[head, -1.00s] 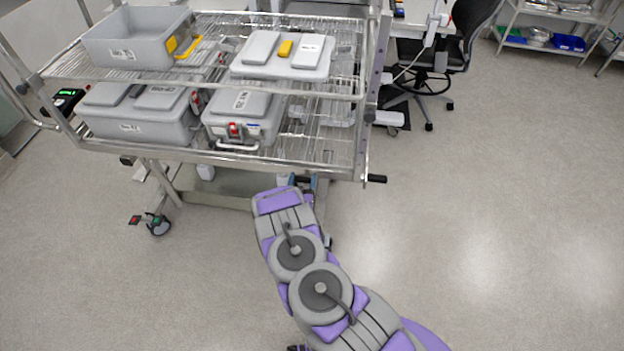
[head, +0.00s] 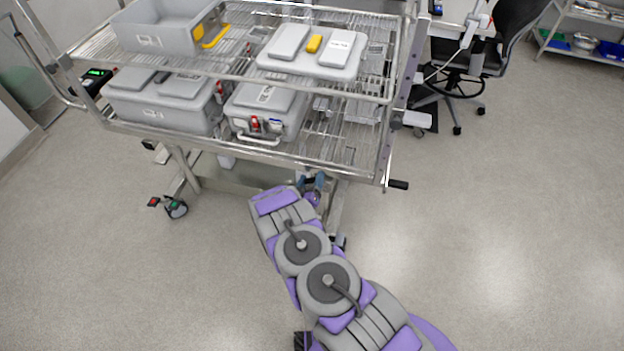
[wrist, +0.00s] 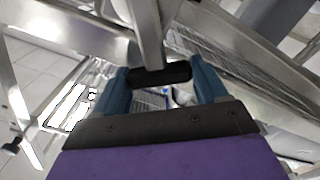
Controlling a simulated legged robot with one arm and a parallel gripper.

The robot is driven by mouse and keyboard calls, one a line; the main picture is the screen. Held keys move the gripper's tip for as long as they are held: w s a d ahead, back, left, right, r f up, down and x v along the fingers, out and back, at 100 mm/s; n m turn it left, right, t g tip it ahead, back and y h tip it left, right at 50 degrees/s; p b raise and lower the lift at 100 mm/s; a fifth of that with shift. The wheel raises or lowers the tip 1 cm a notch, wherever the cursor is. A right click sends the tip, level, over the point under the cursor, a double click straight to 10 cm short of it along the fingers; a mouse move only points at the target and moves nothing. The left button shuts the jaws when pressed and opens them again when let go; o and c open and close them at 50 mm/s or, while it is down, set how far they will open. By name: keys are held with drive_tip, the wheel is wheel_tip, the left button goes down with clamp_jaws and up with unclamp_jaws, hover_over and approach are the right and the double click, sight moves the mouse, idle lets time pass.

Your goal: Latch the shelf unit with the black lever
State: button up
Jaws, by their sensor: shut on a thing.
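The shelf unit (head: 240,150) is a wire-shelved metal cart at the upper left of the head view. My gripper (head: 314,184) is under its front lower edge, partly hidden by my arm. In the wrist view the blue fingers of my gripper (wrist: 162,82) are shut on the black lever (wrist: 160,75), a short dark bar across the fingertips below a metal post. The lever's far connection is hidden. A separate black handle (head: 398,184) sticks out at the cart's lower right corner, apart from my gripper.
Grey bins (head: 165,100) and a lidded case (head: 267,110) sit on the shelves. A black chair (head: 475,60) and another shelf (head: 580,45) are behind. The floor on the right is clear.

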drive_tip(key=shift+a, duration=0.15)
drive_tip(key=o, duration=1.4)
drive_tip(key=shift+a, duration=0.1)
drive_tip(key=shift+p+v, duration=1.15)
drive_tip(key=shift+v, duration=7.5)
drive_tip(key=shift+f, duration=0.1)
